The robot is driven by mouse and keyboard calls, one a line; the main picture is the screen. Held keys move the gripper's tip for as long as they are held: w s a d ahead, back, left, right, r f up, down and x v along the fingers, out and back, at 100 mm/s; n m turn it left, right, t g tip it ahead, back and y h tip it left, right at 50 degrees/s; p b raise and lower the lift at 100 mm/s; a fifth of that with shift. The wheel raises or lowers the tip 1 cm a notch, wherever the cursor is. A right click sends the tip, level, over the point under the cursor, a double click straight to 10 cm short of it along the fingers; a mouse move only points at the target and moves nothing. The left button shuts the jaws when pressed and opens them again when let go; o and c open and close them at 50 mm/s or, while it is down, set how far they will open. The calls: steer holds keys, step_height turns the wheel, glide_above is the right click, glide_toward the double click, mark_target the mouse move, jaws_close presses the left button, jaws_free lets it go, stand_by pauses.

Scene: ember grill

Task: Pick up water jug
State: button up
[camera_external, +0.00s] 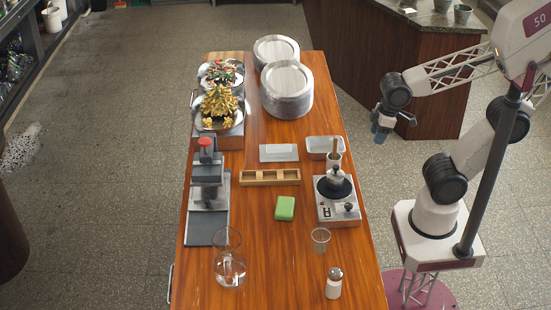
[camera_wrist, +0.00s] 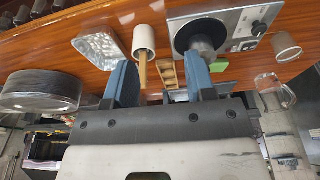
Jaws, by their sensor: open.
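The water jug appears to be the clear glass vessel (camera_external: 229,265) standing upright near the front left of the wooden table. In the wrist view a clear glass jug with a handle (camera_wrist: 274,95) shows at the right. My gripper (camera_external: 381,131) hangs in the air off the table's right side, far from the jug and toward the back. In the wrist view its two blue fingers (camera_wrist: 159,65) are spread apart with nothing held between them.
The wooden table (camera_external: 270,250) also holds a small burner (camera_external: 336,209), a clear cup (camera_external: 320,240), a shaker (camera_external: 334,285), a green sponge (camera_external: 285,208), a wooden tray (camera_external: 270,177) and a press (camera_external: 207,180). Stacked plates (camera_external: 287,88) stand farther back. Bare wood lies right of the jug.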

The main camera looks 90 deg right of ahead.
steer(key=w+v, duration=0.1)
steer(key=v, duration=0.4)
steer(key=w+a+r+n+t+y, duration=0.1)
steer(key=w+a+r+t+y, duration=0.25)
steer(key=w+a, duration=1.1)
steer(key=w+a+r+t+y, duration=0.25)
steer(key=w+a+t, duration=0.25)
steer(key=w+a, duration=0.9)
steer(key=w+a+f+m+t+h, duration=0.25)
steer(key=w+a, duration=0.45)
steer(key=a, duration=0.4)
steer(key=w+a+f+m+t+h, duration=0.2)
steer(key=w+a+f+t, duration=0.1)
steer(key=w+a, duration=0.55)
glide_toward(229, 265)
step_height(229, 265, down, 2)
steer(key=w+a, duration=0.1)
steer(key=w, duration=0.2)
steer(key=shift+s+a+h, duration=0.1)
steer(key=shift+h, duration=0.15)
steer(key=shift+w+f, duration=0.1)
steer(key=shift+w, duration=0.55)
steer(key=shift+w+f, duration=0.15)
steer(key=shift+w, duration=0.5)
